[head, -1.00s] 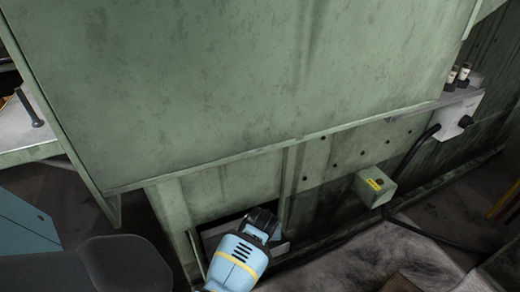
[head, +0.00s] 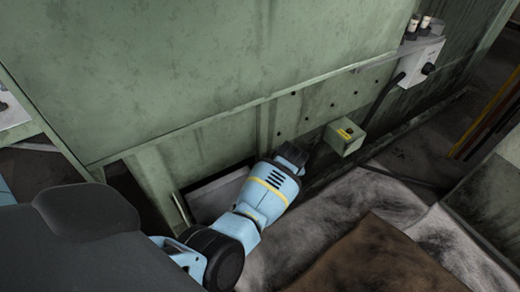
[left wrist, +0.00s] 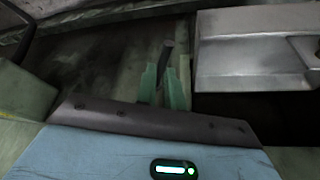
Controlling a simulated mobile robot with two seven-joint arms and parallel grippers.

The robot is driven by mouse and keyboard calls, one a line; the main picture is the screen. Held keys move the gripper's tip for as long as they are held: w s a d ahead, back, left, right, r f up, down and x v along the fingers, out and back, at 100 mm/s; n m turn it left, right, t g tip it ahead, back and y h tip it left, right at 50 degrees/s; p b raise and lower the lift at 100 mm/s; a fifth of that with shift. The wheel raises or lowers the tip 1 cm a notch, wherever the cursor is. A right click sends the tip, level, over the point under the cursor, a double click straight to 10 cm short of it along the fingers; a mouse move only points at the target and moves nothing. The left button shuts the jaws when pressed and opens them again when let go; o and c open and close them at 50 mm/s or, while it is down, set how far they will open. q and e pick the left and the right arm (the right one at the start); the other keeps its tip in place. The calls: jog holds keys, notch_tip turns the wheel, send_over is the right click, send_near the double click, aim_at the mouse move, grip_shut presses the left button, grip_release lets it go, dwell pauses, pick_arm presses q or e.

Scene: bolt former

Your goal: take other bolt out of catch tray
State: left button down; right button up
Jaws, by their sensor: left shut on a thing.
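The catch tray (head: 215,196) is a pale metal tray in a low opening at the machine's foot in the head view. It also shows in the left wrist view (left wrist: 245,73) at right, with its edge beside my fingers. My left gripper (head: 292,154) is to the right of the tray, in front of the machine's lower wall. In the left wrist view its green fingers (left wrist: 164,84) are shut on a dark bolt (left wrist: 167,48), which sticks up between them, outside the tray. In the head view the bolt and fingertips are hidden. My right gripper is not in view.
The green machine wall (head: 180,80) stands over the tray opening. A small green box with a yellow label (head: 344,137) sits close right of my gripper. A grey control box (head: 420,60) with a cable is farther right. Stained floor (head: 330,200) lies in front.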

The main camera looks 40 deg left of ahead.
pick_arm(q)
jog(key=w+d+b, duration=0.2)
jog(key=w+d, duration=0.3)
jog(key=shift+w, duration=0.15)
